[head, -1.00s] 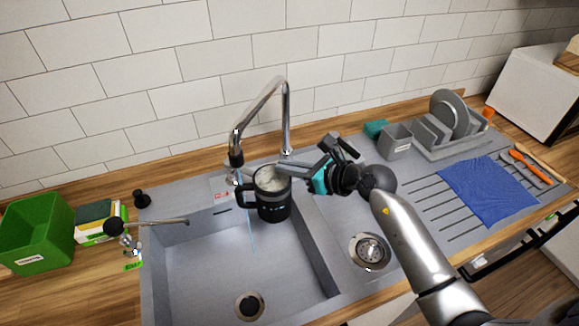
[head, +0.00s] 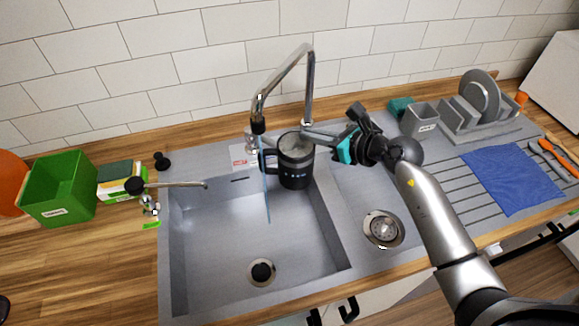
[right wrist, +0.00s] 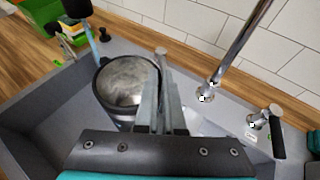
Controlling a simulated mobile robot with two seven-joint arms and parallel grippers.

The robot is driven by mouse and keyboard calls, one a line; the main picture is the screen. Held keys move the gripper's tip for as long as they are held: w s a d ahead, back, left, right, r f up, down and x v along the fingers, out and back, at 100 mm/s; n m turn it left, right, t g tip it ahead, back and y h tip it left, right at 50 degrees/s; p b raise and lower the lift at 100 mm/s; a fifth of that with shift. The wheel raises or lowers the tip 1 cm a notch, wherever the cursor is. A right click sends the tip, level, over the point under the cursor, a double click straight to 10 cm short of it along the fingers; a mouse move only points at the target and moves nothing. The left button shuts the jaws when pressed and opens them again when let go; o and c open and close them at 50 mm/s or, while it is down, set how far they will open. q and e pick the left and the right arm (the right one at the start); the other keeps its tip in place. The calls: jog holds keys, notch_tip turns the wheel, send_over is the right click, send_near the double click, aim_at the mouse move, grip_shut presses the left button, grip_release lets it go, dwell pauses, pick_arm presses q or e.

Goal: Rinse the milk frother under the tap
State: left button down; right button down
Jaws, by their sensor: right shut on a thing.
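The milk frother (head: 297,168), a dark mug-like jug with a black handle on its left, is held roughly upright over the large basin's back right part. My right gripper (head: 312,132) is shut on its rim side from the right. In the right wrist view the frother (right wrist: 125,88) shows a grey, cloudy inside behind the gripper fingers (right wrist: 165,95). The tall chrome tap (head: 285,75) runs; a thin blue water stream (head: 267,195) falls at the handle side, left of the frother's opening. My left gripper is not in view.
The large basin (head: 215,240) is otherwise empty around its drain (head: 261,272). A small basin drain (head: 383,228), blue cloth (head: 507,178) and dish rack (head: 475,125) lie right; a green bin (head: 58,190) stands left.

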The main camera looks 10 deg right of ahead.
jog(key=shift+a+r, duration=0.1)
jog(key=shift+s+a+p, duration=0.25)
jog(key=shift+a+p, duration=0.15)
jog(key=s+d, duration=0.4)
jog(key=s, duration=0.2)
jog(key=shift+s+d, duration=0.15)
jog(key=shift+s, duration=0.25)
dwell(0.3)
dwell(1.2)
